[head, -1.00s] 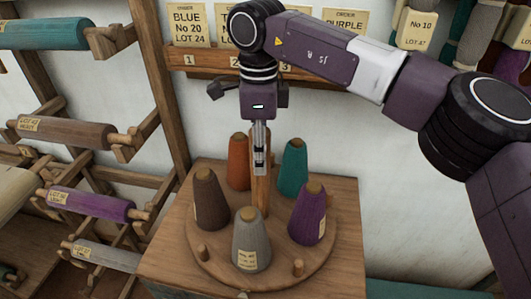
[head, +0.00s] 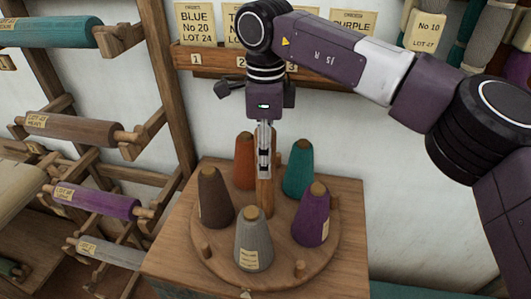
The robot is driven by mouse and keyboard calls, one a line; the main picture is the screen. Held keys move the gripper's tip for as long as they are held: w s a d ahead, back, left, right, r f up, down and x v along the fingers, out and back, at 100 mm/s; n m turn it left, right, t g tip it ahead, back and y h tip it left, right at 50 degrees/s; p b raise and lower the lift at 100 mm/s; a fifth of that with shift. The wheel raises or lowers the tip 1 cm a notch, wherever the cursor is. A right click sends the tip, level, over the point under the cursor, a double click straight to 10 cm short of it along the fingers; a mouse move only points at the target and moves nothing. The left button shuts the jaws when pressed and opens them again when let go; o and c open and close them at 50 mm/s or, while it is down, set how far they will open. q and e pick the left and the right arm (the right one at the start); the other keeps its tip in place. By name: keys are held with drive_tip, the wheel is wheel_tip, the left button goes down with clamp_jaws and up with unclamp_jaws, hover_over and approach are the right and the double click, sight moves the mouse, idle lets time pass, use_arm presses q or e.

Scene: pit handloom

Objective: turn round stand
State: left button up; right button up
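The round wooden stand (head: 222,268) sits on a wooden box. It carries a brown cone (head: 215,200), a grey cone (head: 253,238), a purple cone (head: 311,218), a teal cone (head: 298,170) and an orange cone (head: 244,162). Short pegs (head: 300,269) stand up near its rim. An upright wooden post (head: 265,200) rises from its middle. My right gripper (head: 264,165) points straight down at the upper post, between the cones. One finger covers part of the post. The gripper is seen edge-on, so its grip on the post cannot be told. My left gripper is out of view.
The wooden box (head: 345,240) supports the stand. A rack with yarn rolls, such as a purple roll (head: 97,202), stands close on the left. A shelf with order cards (head: 194,25) is on the wall behind.

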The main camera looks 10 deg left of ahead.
wheel_tip(320, 180, up, 12)
idle(0.6)
